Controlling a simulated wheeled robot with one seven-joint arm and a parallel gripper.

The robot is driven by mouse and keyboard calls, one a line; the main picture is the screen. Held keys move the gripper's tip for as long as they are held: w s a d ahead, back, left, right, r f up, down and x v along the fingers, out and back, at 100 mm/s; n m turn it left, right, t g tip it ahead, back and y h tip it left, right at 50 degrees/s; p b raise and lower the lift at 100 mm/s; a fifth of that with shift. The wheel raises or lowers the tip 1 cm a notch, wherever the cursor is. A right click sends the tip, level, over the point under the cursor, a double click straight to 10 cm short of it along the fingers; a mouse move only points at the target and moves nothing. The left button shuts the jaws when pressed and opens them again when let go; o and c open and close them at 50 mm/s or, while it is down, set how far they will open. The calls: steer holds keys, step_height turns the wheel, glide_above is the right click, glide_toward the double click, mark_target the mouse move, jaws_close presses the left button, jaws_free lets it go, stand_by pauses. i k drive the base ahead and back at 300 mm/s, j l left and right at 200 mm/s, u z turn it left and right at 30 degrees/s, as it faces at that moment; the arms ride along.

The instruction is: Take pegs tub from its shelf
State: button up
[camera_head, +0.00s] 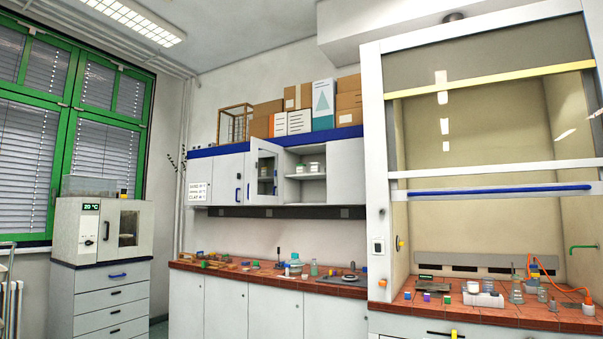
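An open wall cabinet (304,188) hangs above the tiled bench, its glass-paned door (267,173) swung out to the left. On its shelf stand two small pale tubs side by side, a left tub (301,169) and a right tub (314,168) with a darker top. They are too small for me to read a label, so I cannot tell which is the pegs tub. My gripper is not in view.
The tiled bench (210,266) below carries several small items, including a blue-lidded jar (295,266). A fume hood (380,200) with glassware stands right. A drawer unit (98,300) stands left.

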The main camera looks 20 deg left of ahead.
mark_target(300, 168)
steer(key=i+j+u, duration=1)
steer(key=i, duration=0.55)
steer(key=i+l+u, duration=0.1)
steer(key=i+u, duration=0.25)
steer(key=i, duration=0.5)
steer(key=i+j, duration=0.1)
steer(key=i, duration=2.4)
steer(key=l+z, duration=0.05)
steer(key=l, duration=0.1)
